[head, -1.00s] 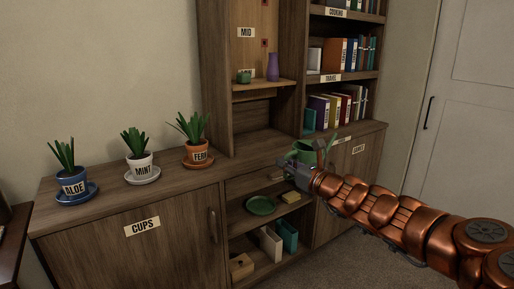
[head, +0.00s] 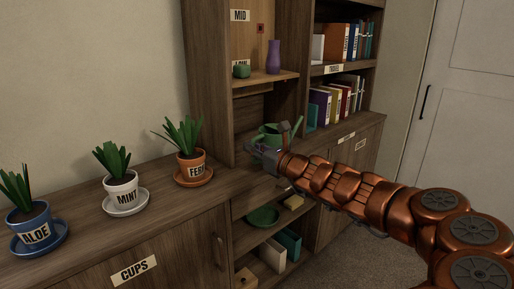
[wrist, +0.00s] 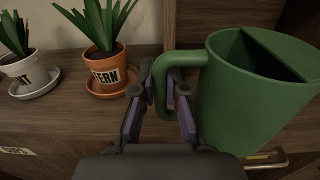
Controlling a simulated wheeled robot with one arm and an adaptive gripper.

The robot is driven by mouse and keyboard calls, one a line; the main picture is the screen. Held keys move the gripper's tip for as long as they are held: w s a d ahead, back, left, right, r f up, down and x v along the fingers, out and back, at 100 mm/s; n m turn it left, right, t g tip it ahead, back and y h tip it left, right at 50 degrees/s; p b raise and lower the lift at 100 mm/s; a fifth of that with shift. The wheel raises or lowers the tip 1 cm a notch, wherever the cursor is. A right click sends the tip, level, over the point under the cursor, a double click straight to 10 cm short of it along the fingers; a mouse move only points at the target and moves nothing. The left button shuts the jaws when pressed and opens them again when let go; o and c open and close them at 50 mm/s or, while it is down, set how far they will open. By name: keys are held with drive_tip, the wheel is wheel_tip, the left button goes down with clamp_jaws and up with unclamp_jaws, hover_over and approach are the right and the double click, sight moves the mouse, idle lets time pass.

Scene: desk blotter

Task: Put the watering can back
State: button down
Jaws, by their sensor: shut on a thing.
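The green watering can (wrist: 240,95) is large at the right of the wrist view, upright, its open top half covered. My gripper (wrist: 157,98) is shut on its handle at the can's left side. In the head view the watering can (head: 270,130) is partly hidden behind my gripper (head: 262,157), near the cabinet top in front of the tall shelf. Whether the can touches the cabinet top cannot be told.
Potted plants labelled FERN (head: 192,162), MINT (head: 122,190) and ALOE (head: 33,222) stand on saucers left of my gripper. A green pot (head: 242,71) and purple vase (head: 273,57) stand on the shelf above. Lower open shelves hold a green dish (head: 263,216). Cabinet top between FERN and the shelf looks clear.

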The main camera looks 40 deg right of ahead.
drive_tip(key=shift+w+d+f+b, duration=0.45)
drive_tip(key=shift+w+d+f, duration=0.35)
drive_tip(key=shift+w+d, duration=1.05)
drive_tip(key=shift+w+d+f+b, duration=0.45)
drive_tip(key=shift+w+d+f, duration=0.4)
drive_tip(key=shift+w+d, duration=0.95)
drive_tip(key=shift+w+d+f+b, duration=0.45)
drive_tip(key=shift+w+d+f, duration=0.35)
drive_tip(key=shift+w+d, duration=1.05)
drive_tip(key=shift+w+a+f, duration=0.1)
drive_tip(key=shift+w+a, duration=0.3)
drive_tip(key=shift+a, duration=0.05)
drive_tip(key=c, duration=1.2)
unclamp_jaws()
drive_tip(key=shift+s, duration=0.3)
drive_tip(key=s+p, duration=0.2)
drive_tip(key=s, duration=0.9)
drive_tip(key=shift+s+a, duration=0.1)
drive_tip(key=shift+s, duration=0.1)
